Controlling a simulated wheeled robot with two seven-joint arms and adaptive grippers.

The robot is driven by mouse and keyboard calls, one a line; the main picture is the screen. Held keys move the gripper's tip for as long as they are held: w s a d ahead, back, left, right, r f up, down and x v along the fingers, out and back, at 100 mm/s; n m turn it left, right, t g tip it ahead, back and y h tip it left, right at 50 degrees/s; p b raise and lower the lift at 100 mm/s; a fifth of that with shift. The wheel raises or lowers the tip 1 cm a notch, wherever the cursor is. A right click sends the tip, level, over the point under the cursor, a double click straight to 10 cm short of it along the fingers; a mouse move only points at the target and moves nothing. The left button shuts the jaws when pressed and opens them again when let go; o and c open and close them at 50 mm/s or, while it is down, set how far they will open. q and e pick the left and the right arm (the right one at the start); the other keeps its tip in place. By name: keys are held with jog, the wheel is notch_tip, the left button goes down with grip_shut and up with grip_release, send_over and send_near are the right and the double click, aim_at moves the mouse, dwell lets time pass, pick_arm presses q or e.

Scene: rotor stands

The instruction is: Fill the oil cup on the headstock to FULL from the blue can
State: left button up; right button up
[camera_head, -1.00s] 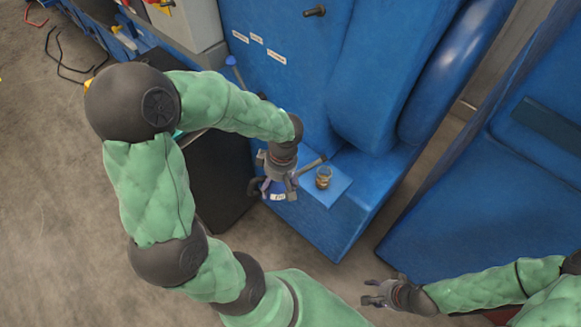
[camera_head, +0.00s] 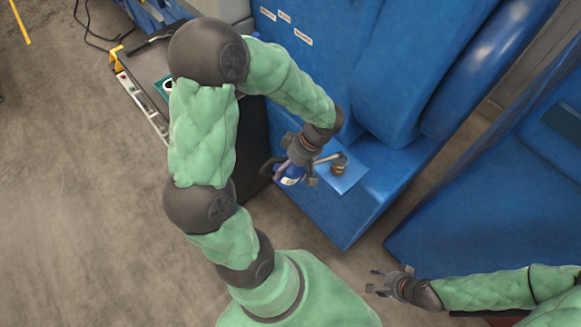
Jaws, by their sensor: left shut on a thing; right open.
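The oil cup (camera_head: 338,168) is a small brass-coloured cup on a light blue flat patch (camera_head: 352,178) of the blue headstock (camera_head: 345,215). My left gripper (camera_head: 297,168) is shut on the blue can (camera_head: 290,176), just left of the cup. The can's spout (camera_head: 328,158) points right, and its end is at or over the cup's top; I cannot tell whether they touch. The gripper hides part of the can. The oil level and any FULL mark are too small to see. My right gripper (camera_head: 385,284) is open and empty, low at the right, away from the headstock.
A dark cabinet (camera_head: 255,150) stands left of the headstock, partly behind my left arm. A tray with small items (camera_head: 140,105) is at the upper left. Another blue machine part (camera_head: 500,190) rises at the right. The floor at the left is clear.

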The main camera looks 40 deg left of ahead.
pick_arm(q)
jog(key=shift+s, duration=0.15)
jog(key=shift+w, duration=0.2)
dwell(0.6)
jog(key=shift+g+b, duration=0.3)
jog(key=shift+b, duration=0.2)
dwell(0.6)
jog(key=shift+r+g+y, duration=0.3)
jog(key=shift+r+y, duration=0.1)
jog(key=shift+r, duration=0.05)
jog(key=shift+r+p, duration=0.3)
jog(key=shift+r+g, duration=0.3)
jog(key=shift+r, duration=0.05)
jog(key=shift+r+g+y+p, duration=0.3)
jog(key=shift+y, duration=0.1)
jog(key=shift+r+g, duration=0.3)
jog(key=shift+r, duration=0.3)
jog(key=shift+r+p, duration=0.15)
jog(key=shift+p, duration=0.15)
